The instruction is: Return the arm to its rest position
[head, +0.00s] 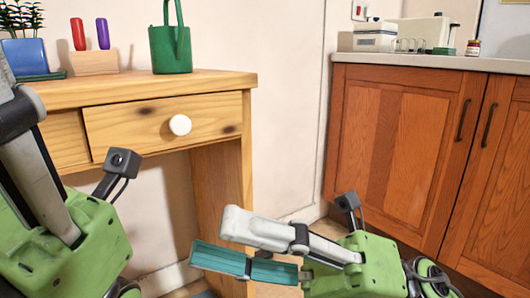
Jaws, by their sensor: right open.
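My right gripper (212,242) shows at the lower middle, with its green body to the right and its fingers pointing left. One finger is pale grey and the other shows a teal face. It is open, with nothing seen between the fingers, in front of the space beneath the wooden desk (215,101). My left gripper (28,165) shows partly at the left edge, with a green body and a grey finger pointing up. Its fingertips are cut off or hidden, so its opening cannot be told.
A wooden cabinet (400,145) with a pale counter stands at right.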

